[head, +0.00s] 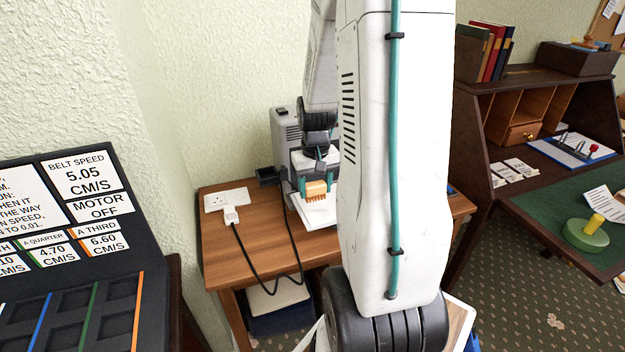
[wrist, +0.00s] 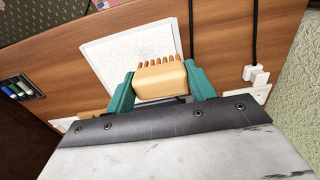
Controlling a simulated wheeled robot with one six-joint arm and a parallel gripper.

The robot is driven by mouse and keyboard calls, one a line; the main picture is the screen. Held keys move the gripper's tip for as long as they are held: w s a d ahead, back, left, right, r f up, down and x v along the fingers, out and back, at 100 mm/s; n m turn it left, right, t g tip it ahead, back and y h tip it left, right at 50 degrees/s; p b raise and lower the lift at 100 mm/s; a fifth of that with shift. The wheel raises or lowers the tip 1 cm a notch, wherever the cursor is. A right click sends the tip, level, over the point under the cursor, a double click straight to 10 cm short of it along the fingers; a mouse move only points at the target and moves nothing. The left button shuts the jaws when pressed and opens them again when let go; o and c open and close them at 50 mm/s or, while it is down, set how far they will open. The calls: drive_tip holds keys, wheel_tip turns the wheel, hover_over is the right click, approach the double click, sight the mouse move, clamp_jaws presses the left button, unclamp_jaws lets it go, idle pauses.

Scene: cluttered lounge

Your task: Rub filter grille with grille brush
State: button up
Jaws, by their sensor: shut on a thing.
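My gripper (head: 317,184) is shut on the grille brush (head: 316,190), a tan block with a row of brown bristles. In the wrist view the teal fingers of my gripper (wrist: 160,78) clasp both ends of the brush (wrist: 160,82). The bristles point away from my wrist. A grey boxy unit (head: 284,132) with small slots on its side stands at the back of the wooden table, partly behind my arm. I cannot pick out the filter grille with certainty. The brush appears over a pale flat sheet (wrist: 105,52); whether it touches is unclear.
The wooden table (head: 235,258) carries a white socket (head: 226,198) with a plug and a black cable looping over the front edge. A dark display board (head: 70,200) stands at left, a desk with a green top (head: 560,225) at right. My arm hides much of the table's right side.

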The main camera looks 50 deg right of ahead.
sight(317, 199)
wheel_tip(317, 199, down, 6)
drive_tip(key=shift+r, duration=0.1)
drive_tip(key=shift+d, duration=0.25)
drive_tip(key=shift+c, duration=0.5)
drive_tip(key=shift+s+d+f, duration=0.25)
drive_tip(key=shift+s+d, duration=0.25)
drive_tip(key=shift+d, duration=0.2)
drive_tip(key=shift+s+d+r, duration=0.15)
drive_tip(key=shift+s+d, duration=0.25)
drive_tip(key=shift+d, duration=0.3)
drive_tip(key=shift+s+d, duration=0.25)
drive_tip(key=shift+d, duration=0.05)
drive_tip(key=shift+w+a, duration=0.25)
drive_tip(key=shift+a, duration=0.2)
drive_tip(key=shift+w+a, duration=0.4)
drive_tip(key=shift+a, duration=0.3)
drive_tip(key=shift+w+a, duration=0.35)
drive_tip(key=shift+a, duration=0.35)
drive_tip(key=shift+w+a+r, duration=0.1)
drive_tip(key=shift+w+a, duration=0.1)
drive_tip(key=shift+w, duration=0.05)
drive_tip(key=shift+s+d+r, duration=0.1)
drive_tip(key=shift+r, duration=3.85)
